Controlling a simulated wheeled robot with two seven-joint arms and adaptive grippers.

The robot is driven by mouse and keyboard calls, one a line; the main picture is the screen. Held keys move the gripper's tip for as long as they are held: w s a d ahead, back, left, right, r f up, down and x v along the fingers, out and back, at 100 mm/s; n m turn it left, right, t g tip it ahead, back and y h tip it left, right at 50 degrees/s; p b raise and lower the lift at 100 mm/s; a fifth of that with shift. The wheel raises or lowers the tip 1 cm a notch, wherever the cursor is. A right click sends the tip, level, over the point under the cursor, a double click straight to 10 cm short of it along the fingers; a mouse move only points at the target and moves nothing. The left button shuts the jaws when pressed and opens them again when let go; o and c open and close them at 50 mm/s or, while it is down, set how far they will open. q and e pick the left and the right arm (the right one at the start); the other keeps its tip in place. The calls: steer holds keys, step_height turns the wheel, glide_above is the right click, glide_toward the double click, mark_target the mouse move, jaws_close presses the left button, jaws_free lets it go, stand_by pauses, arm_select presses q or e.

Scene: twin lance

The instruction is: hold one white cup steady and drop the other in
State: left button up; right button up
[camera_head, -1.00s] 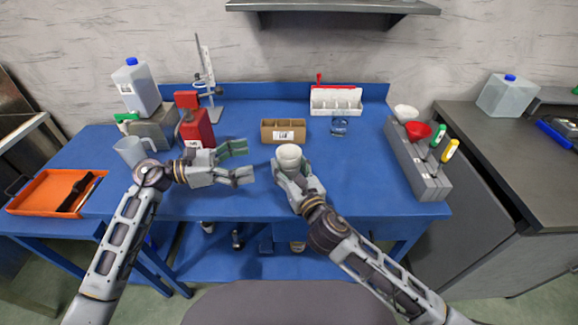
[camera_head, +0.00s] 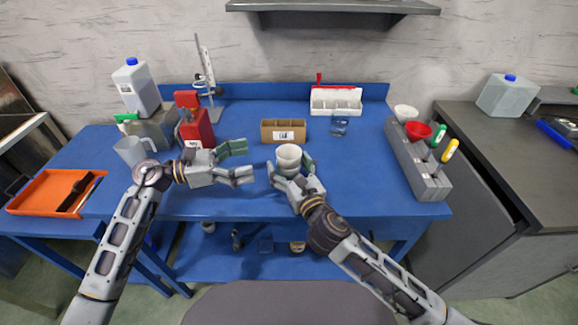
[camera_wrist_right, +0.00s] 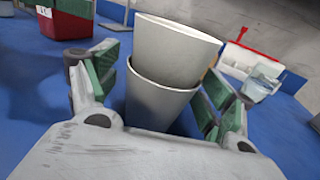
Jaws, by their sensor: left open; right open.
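Two white cups stand nested on the blue table. The upper cup (camera_wrist_right: 180,48) sits inside the lower cup (camera_wrist_right: 155,103), its rim tilted a little in the right wrist view. In the head view the upper cup (camera_head: 289,153) hides most of the lower one. My right gripper (camera_head: 291,170) is open around the cups, one finger on each side; in the right wrist view gaps show between its green pads and the cups. My left gripper (camera_head: 243,162) is open and empty, to the left of the cups.
A cardboard divided box (camera_head: 268,137) stands behind the cups, and a glass beaker (camera_head: 339,126) stands behind to the right. A grey rack (camera_head: 406,165) is at the right edge. A red can (camera_head: 204,135) and a clear jug (camera_head: 128,150) stand at left. The table's middle right is clear.

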steer(key=shift+s, duration=0.1)
steer(key=shift+v, duration=5.85)
steer(key=shift+d, duration=0.1)
step_height(320, 180, up, 9)
steer(key=p, duration=0.9)
steer(key=shift+r+p, duration=0.45)
steer(key=shift+p, duration=0.1)
steer(key=shift+f, duration=0.1)
